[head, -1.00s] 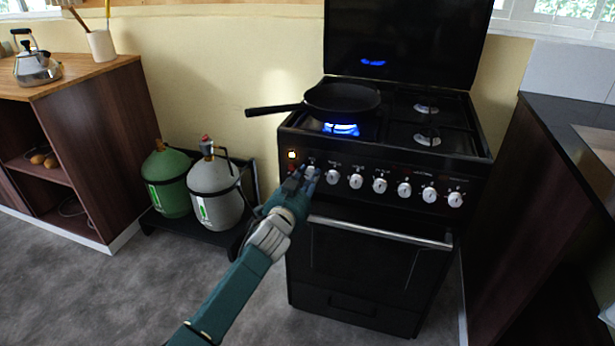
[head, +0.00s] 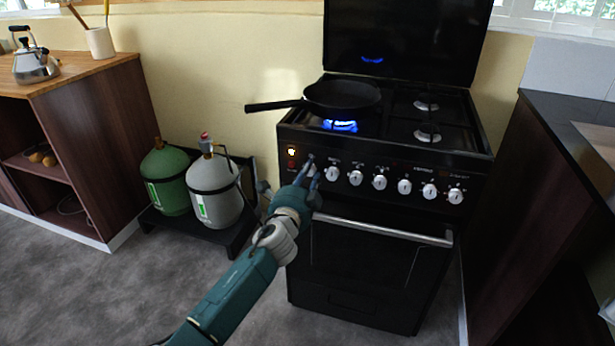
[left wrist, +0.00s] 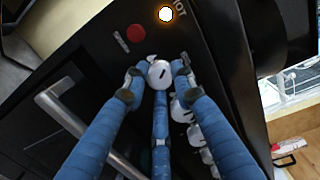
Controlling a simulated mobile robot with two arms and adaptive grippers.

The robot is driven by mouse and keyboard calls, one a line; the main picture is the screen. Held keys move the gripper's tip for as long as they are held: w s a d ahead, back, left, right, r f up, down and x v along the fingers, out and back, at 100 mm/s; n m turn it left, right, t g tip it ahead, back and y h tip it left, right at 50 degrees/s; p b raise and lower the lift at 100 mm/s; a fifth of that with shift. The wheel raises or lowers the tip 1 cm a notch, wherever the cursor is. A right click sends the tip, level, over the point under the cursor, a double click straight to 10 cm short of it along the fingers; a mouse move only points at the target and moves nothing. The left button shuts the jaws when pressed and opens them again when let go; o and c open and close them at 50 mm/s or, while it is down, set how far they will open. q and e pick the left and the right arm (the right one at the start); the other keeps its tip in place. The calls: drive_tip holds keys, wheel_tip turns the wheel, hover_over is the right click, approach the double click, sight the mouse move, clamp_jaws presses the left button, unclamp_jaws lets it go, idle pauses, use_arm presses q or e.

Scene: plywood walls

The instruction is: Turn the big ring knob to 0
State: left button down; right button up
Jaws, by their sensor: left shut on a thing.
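The black stove (head: 365,260) has a row of white knobs on its front panel. My left gripper (head: 309,172) is at the leftmost knob, which it mostly hides in the head view. In the left wrist view the blue fingers (left wrist: 157,84) are shut around this white knob (left wrist: 160,75), which bears a short dark mark. I cannot read which number it points to. A blue flame (head: 340,126) burns under the black frying pan (head: 342,97) on the left side of the hob. My right gripper is not in view.
An orange lamp (left wrist: 166,14) glows beside a red button (left wrist: 136,33) on the panel. The oven handle (head: 382,229) runs below the knobs. Green (head: 165,180) and grey (head: 214,190) gas bottles stand left of the stove. The floor in front is clear.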

use_arm(q)
drive_tip(key=shift+f+m+b, duration=0.2)
drive_tip(key=shift+m+b, duration=0.1)
drive_tip(key=shift+m, duration=3.1)
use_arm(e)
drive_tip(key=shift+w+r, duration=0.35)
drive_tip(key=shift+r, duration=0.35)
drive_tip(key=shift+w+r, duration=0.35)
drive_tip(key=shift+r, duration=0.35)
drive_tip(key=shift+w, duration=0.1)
use_arm(q)
drive_tip(key=c, duration=1.5)
unclamp_jaws()
drive_tip(key=shift+c, duration=0.2)
drive_tip(key=shift+o, duration=0.5)
drive_tip(key=shift+w, duration=0.1)
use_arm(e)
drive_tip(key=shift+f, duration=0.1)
